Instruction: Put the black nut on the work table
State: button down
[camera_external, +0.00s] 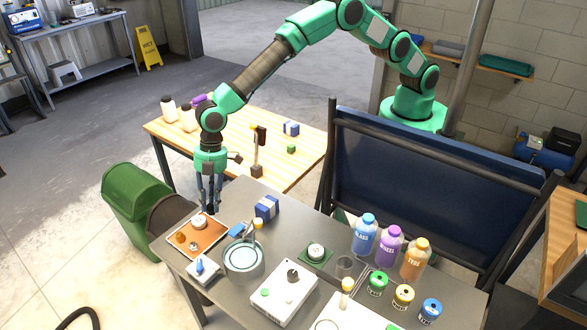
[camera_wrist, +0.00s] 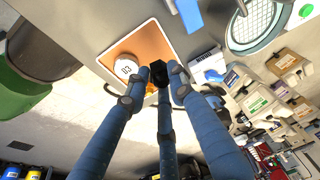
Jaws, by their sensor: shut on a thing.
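My gripper (camera_external: 209,200) points down over the left end of a grey metal table (camera_external: 320,259). Its blue fingers (camera_wrist: 160,80) are closed around the black nut (camera_wrist: 158,73), which shows dark between the fingertips in the wrist view. The nut (camera_external: 210,209) is small and mostly hidden by the fingers in the external view. It is by the right edge of an orange tray (camera_external: 185,251); I cannot tell whether it touches anything below. A light wooden table (camera_external: 227,145) stands behind the grey one. I cannot tell which is the work table.
The orange tray holds a white round piece (camera_wrist: 124,67) and small brown parts. A green bin (camera_external: 138,205) stands at left.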

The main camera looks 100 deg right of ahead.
jog(key=shift+r, duration=0.1)
dwell(0.3)
notch_tip(320, 180, up, 5)
jog(key=shift+r, duration=0.15)
jog(key=d+m+h, duration=0.1)
jog(key=d+m, duration=0.4)
jog(key=d, duration=2.1)
jog(key=s+d+m+t+h, duration=0.1)
jog(key=s+d+m, duration=0.2)
jog(key=d, duration=0.9)
jog(key=s+d+m, duration=0.2)
jog(key=s+d, duration=0.2)
jog(key=d, duration=0.7)
jog(key=s+d+m+h, duration=0.2)
jog(key=s+d+m, duration=0.4)
jog(key=s+d, duration=1.3)
jog(key=shift+s+f+x, duration=0.1)
jog(key=shift+s+x, duration=0.2)
jog(key=shift+x, duration=2.5)
jog(key=shift+s+f+x, duration=0.1)
jog(key=shift+s+x, duration=0.15)
jog(key=shift+x, duration=2.55)
jog(key=shift+s+x, duration=0.3)
jog(key=shift+x, duration=2.55)
jog(key=shift+a, duration=0.15)
